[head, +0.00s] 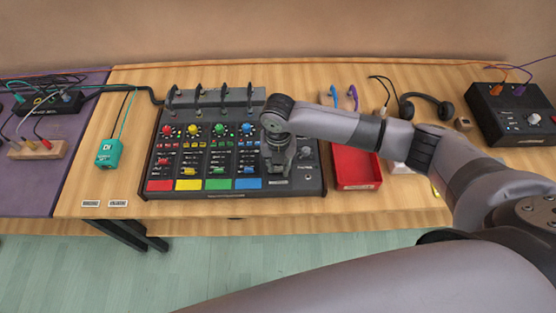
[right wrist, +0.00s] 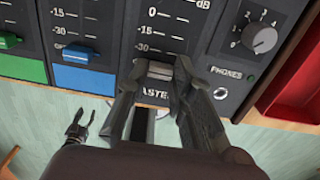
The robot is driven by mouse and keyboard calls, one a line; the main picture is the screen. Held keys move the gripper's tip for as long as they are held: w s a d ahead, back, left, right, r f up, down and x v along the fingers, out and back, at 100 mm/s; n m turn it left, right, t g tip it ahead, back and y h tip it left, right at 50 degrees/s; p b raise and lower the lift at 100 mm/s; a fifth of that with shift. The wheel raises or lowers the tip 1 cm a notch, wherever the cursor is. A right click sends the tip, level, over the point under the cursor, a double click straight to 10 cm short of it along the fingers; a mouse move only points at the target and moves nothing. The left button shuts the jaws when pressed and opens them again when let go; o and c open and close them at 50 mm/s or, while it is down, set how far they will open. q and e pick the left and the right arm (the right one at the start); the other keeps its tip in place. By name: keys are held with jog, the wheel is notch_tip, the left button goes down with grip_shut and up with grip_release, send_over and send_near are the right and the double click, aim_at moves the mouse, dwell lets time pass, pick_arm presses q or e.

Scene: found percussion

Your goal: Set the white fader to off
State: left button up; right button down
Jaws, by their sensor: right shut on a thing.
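The mixer (head: 240,194) lies on the wooden table, with red, yellow, green and blue channel strips and a dark master strip at right. The white fader (right wrist: 157,68) is on the master strip, below the -30 mark and just above the "MASTER" label, near the low end of its scale. My right gripper (right wrist: 160,74) is shut on its cap, one finger on each side. In the head view my right gripper (head: 278,167) hides the fader. My left gripper (right wrist: 78,124) shows small at lower left of the right wrist view, fingers apart and empty, over the floor.
A blue fader (right wrist: 78,52) and a green fader (right wrist: 10,40) are left of the white one. A phones knob (right wrist: 262,40) is at right. A red tray (head: 358,168) stands right beside the mixer. A teal DI box (head: 110,152) is at left.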

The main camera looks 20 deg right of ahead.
aim_at(278, 169)
jog(key=c, duration=1.5)
grip_release()
jog(key=shift+s, duration=0.25)
pick_arm(q)
jog(key=shift+w, duration=0.35)
pick_arm(e)
jog(key=shift+o, duration=0.5)
jog(key=shift+w, duration=0.1)
jog(key=shift+r, duration=0.15)
notch_tip(278, 169, up, 12)
jog(key=shift+f, duration=0.2)
